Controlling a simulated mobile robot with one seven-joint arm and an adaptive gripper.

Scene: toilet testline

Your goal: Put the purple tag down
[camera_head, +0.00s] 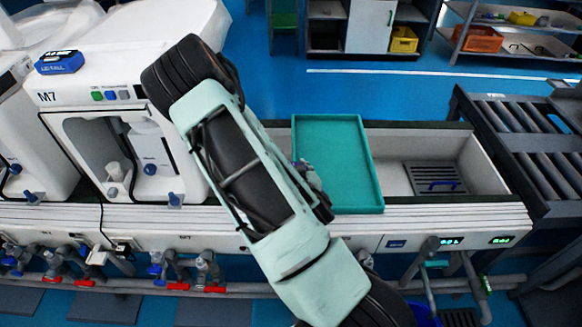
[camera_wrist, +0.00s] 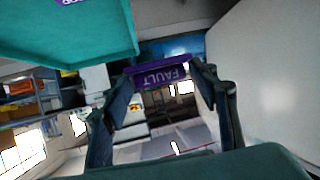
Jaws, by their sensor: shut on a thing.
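The purple tag (camera_wrist: 162,74) shows in the wrist view with white letters reading FAULT, upside down in the picture. My gripper (camera_wrist: 163,88) is shut on it, with one dark finger at each end of the tag. The tag appears raised, with open room seen beyond it. In the head view my arm crosses the middle, and the held tag is hidden behind it.
A teal tray (camera_head: 350,165) lies on the white bench; its visible floor is bare. Its teal surface (camera_wrist: 60,45) fills the wrist view's upper left, with another purple patch (camera_wrist: 75,2) cut off above. Machine M7 (camera_head: 75,120) stands left.

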